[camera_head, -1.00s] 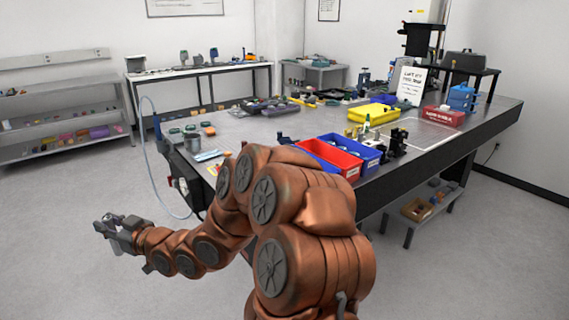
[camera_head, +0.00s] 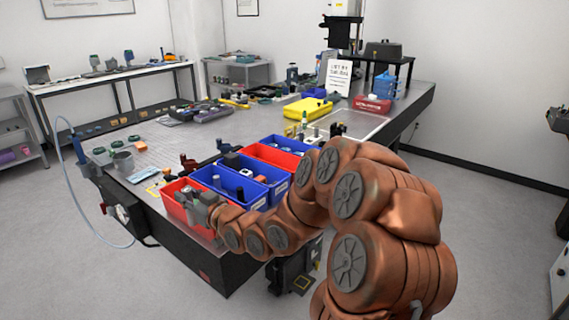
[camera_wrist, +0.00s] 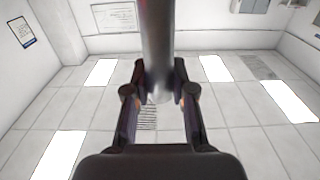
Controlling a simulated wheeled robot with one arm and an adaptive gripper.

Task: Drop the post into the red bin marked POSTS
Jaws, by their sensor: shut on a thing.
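My gripper (camera_wrist: 158,92) is shut on the post (camera_wrist: 156,45), a grey metal cylinder that runs up out of the top of the wrist view. In the head view my gripper (camera_head: 203,207) is at the front left of the row of bins, overlapping a red bin (camera_head: 171,207) on the near table edge. I cannot tell how high it is over this bin. A second red bin (camera_head: 282,157) stands farther right. No bin marking is readable, so I cannot tell which one says POSTS.
Blue bins (camera_head: 262,203) stand between the two red ones, with small parts inside. A yellow tray (camera_head: 306,112) and a red box (camera_head: 371,105) are farther back.

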